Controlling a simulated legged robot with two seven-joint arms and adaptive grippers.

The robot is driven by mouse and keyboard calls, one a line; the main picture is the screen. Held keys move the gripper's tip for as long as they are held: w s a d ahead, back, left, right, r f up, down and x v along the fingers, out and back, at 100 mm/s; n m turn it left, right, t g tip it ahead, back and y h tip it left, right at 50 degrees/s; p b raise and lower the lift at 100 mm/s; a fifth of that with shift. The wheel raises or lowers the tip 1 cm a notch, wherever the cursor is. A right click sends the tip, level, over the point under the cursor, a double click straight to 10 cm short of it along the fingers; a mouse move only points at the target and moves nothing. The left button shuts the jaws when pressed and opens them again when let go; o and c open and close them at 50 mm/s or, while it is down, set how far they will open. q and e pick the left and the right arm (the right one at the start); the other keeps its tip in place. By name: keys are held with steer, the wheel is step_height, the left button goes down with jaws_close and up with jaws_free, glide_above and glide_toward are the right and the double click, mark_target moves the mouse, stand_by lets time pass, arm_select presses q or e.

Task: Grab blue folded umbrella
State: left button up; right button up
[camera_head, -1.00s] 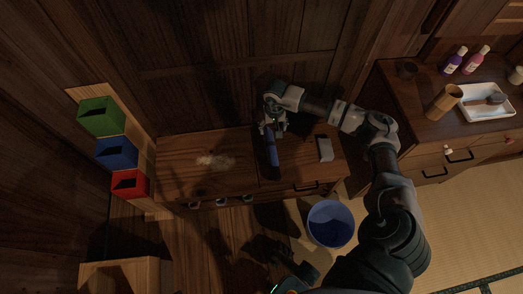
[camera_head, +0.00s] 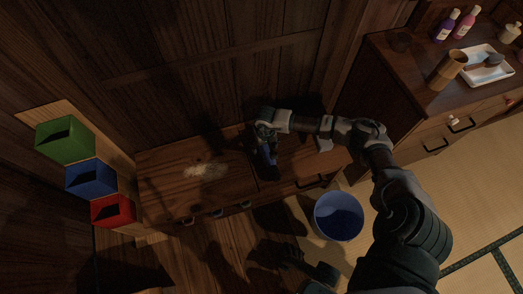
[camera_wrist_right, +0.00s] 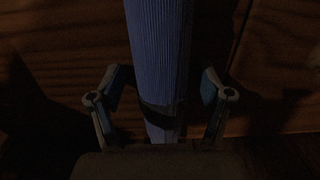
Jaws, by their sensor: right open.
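The blue folded umbrella (camera_head: 268,166) lies on the low wooden cabinet (camera_head: 165,185), mostly hidden under my right gripper in the head view. In the right wrist view the umbrella (camera_wrist_right: 160,55) runs from the top edge down between the fingers, with a dark band near its lower part. My right gripper (camera_head: 266,143) is over the umbrella. Its fingers (camera_wrist_right: 160,90) are open, one on each side of the umbrella, with a gap on both sides.
Green (camera_head: 65,140), blue (camera_head: 91,178) and red (camera_head: 113,211) boxes stand at the left. A grey object (camera_head: 324,145) lies right of the umbrella, partly hidden by my arm. A blue bucket (camera_head: 339,217) stands on the floor in front. A taller cabinet (camera_head: 410,100) is at the right.

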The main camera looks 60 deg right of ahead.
steer(key=shift+a+r, duration=0.2)
steer(key=shift+r, duration=0.1)
steer(key=shift+c, duration=0.7)
steer(key=shift+d, duration=0.15)
steer(key=c, duration=1.3)
